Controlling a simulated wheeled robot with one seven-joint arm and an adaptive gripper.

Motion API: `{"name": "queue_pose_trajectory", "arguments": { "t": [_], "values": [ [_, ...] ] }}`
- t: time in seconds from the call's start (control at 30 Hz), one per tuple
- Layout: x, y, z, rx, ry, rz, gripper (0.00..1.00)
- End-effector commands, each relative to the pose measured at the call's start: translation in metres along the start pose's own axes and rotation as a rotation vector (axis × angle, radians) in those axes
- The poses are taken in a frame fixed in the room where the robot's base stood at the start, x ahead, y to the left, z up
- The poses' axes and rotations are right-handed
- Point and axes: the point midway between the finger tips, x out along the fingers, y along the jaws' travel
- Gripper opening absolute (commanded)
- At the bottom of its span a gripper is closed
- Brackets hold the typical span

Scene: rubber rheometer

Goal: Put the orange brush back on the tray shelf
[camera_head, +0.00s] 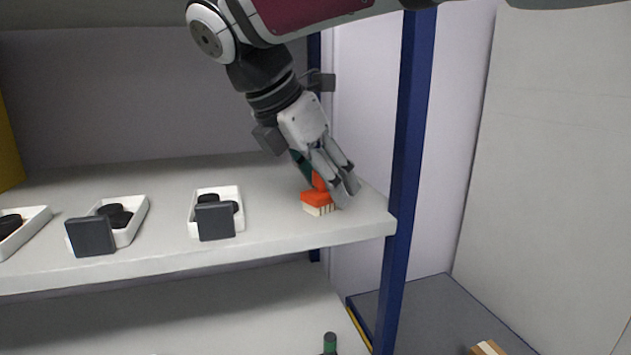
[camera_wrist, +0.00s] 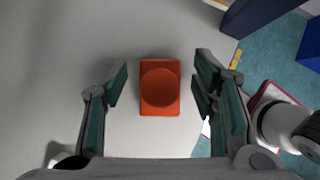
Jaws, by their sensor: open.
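The orange brush (camera_head: 317,198) stands on the tray shelf (camera_head: 270,226) near its right end, with its pale bristles down on the surface. My gripper (camera_head: 336,188) is above and around the brush, its fingers reaching down on either side of the handle. In the wrist view the brush (camera_wrist: 160,88) is seen from above, its round handle top over a rectangular body. It lies between the two open fingers of my gripper (camera_wrist: 161,85), with a visible gap on both sides. In the head view the fingers partly hide the handle.
White trays (camera_head: 240,212) with black round pieces stand on the shelf to the left, with dark square plates at their fronts. A blue post (camera_head: 408,130) rises at the shelf's right end. A lower shelf (camera_head: 200,310) lies below. The shelf between brush and nearest tray is clear.

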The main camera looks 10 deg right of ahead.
Motion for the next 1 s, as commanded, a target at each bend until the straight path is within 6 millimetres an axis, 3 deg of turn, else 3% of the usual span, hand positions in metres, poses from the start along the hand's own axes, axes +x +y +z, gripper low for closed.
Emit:
{"name": "queue_pose_trajectory", "arguments": {
  "t": [0.1, 0.6, 1.0],
  "values": [
    [-0.014, 0.002, -0.001, -0.001, 0.000, 0.005, 0.53],
    [-0.064, 0.001, -0.083, -0.005, 0.002, 0.003, 0.53],
    [-0.077, 0.000, -0.102, 0.000, 0.001, 0.000, 0.53]
  ]
}}
